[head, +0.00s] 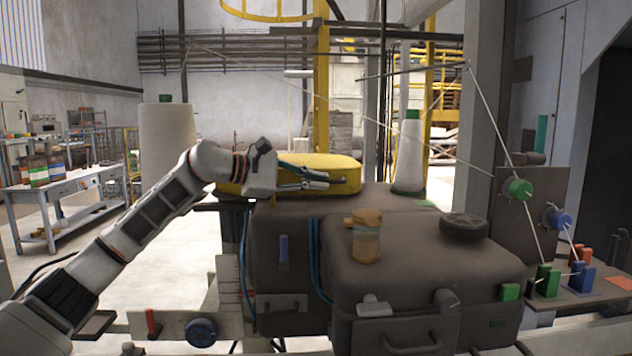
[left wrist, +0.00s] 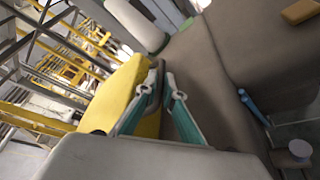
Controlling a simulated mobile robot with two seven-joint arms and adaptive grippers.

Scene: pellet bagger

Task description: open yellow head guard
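The yellow head guard (head: 336,161) is a rounded yellow cover on top of the dark machine body, behind my left gripper in the head view. It also shows in the left wrist view (left wrist: 108,92), left of and partly behind the fingers. My left gripper (head: 328,181) is in front of the guard's near side. I cannot tell whether a finger touches the guard. My right gripper is not in view.
The dark brown machine housing (head: 420,262) fills the centre, with an amber jar (head: 366,238) and a black round knob (head: 464,227) on top. White thread cones stand left (head: 167,135) and right (head: 410,155) of the guard. Thin threads run across the right side.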

